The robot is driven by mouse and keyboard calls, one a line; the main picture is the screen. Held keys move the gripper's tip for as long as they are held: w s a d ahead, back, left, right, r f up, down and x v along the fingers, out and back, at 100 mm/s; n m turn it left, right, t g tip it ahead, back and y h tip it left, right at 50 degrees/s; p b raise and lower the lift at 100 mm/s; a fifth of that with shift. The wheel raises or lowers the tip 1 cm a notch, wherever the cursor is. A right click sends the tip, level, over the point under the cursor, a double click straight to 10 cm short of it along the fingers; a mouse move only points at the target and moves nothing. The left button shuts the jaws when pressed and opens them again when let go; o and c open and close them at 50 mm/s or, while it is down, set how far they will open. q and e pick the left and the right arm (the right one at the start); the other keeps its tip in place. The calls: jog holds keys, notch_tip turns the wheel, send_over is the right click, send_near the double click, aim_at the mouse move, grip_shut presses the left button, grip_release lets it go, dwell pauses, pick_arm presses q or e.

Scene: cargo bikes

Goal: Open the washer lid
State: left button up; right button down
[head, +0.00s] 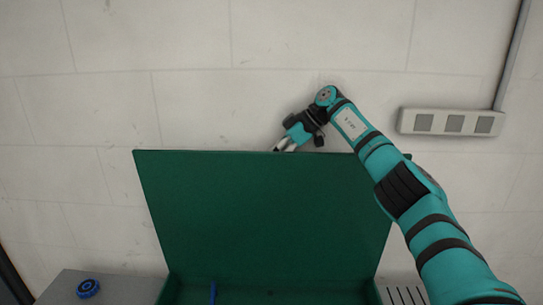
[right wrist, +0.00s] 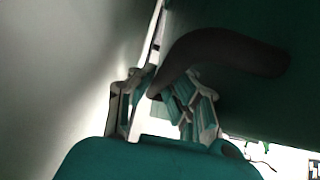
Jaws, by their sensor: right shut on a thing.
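The dark green washer lid (head: 265,210) stands raised, its inner face towards the head camera. The green washer body (head: 290,293) shows below it at the bottom edge. My right gripper (head: 285,146) reaches over to the lid's top edge, its fingertips partly hidden behind it. In the right wrist view, a dark curved handle (right wrist: 225,50) is on the lid's outer face. My right gripper (right wrist: 160,100) is shut on the end of this handle. My left gripper is not in view.
A pale block wall stands behind the lid, with a socket panel (head: 450,122) at the right. A grey surface (head: 125,290) with a blue round knob (head: 88,288) is at the lower left. A slim blue piece (head: 212,292) shows inside the washer.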

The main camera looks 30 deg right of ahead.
jog(key=c, duration=1.6)
grip_release()
jog(key=shift+f, duration=0.15)
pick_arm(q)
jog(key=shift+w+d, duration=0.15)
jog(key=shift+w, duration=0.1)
pick_arm(e)
jog(key=v, duration=1.2)
jog(key=shift+w, duration=0.15)
jog(key=shift+d, duration=0.1)
